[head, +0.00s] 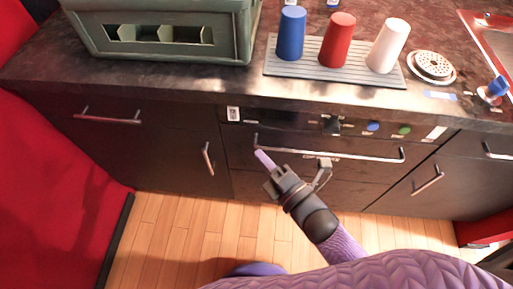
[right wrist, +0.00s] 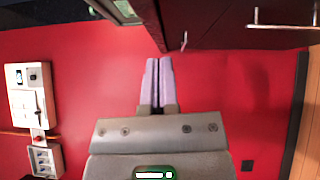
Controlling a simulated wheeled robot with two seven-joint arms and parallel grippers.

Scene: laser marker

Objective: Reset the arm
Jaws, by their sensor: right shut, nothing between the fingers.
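My right gripper (head: 264,160) reaches up from the bottom of the head view. It hangs in the air in front of the dark cabinet fronts, below the counter's edge. In the right wrist view its two pale purple fingers (right wrist: 158,85) lie together with nothing between them, against a red wall. My left gripper does not show in the head view.
On the dark counter (head: 180,80) stand a grey-green box (head: 160,30) and a grooved mat (head: 335,78) with blue (head: 291,34), red (head: 337,40) and white (head: 388,46) cups. A long drawer handle (head: 330,152) is close to my right gripper. Wooden floor (head: 170,240) lies below.

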